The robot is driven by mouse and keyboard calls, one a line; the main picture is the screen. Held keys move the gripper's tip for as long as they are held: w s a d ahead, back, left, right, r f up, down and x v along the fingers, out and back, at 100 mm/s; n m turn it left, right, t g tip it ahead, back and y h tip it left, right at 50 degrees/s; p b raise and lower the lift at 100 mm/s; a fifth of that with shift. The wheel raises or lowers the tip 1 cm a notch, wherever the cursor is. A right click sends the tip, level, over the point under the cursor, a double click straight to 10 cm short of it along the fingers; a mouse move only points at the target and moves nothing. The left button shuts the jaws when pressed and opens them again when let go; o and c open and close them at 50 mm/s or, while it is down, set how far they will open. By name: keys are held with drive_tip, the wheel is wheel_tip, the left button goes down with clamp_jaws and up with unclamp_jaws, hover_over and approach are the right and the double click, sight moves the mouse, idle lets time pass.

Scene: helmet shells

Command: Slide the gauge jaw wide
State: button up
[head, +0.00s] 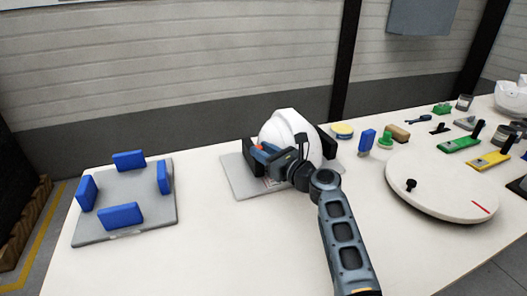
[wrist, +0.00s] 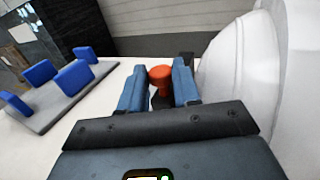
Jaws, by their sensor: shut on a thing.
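The gauge has a light grey base plate (head: 240,182) with a dark left jaw (head: 252,163) and a dark right jaw (head: 327,143). A white helmet shell (head: 286,125) stands between the jaws; it also fills the right side of the wrist view (wrist: 290,80). My gripper (head: 262,150) is at the left jaw, shut on an orange-red knob (wrist: 160,75). In the wrist view the knob's head shows between my blue fingers. The gripper body hides part of the left jaw, so its exact gap to the shell cannot be told.
A grey plate (head: 155,215) with several blue blocks lies at the left. A round white turntable (head: 440,195) with a black knob stands at the right. Bare table lies left of the gauge.

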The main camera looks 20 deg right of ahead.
clamp_jaws()
drive_tip(key=shift+a, duration=0.1)
drive_tip(key=a+p, duration=0.1)
drive_tip(key=a, duration=0.2)
drive_tip(key=shift+a+r, duration=0.1)
drive_tip(key=shift+a, duration=0.4)
drive_tip(key=o, duration=0.7)
unclamp_jaws()
drive_tip(key=shift+s, duration=0.1)
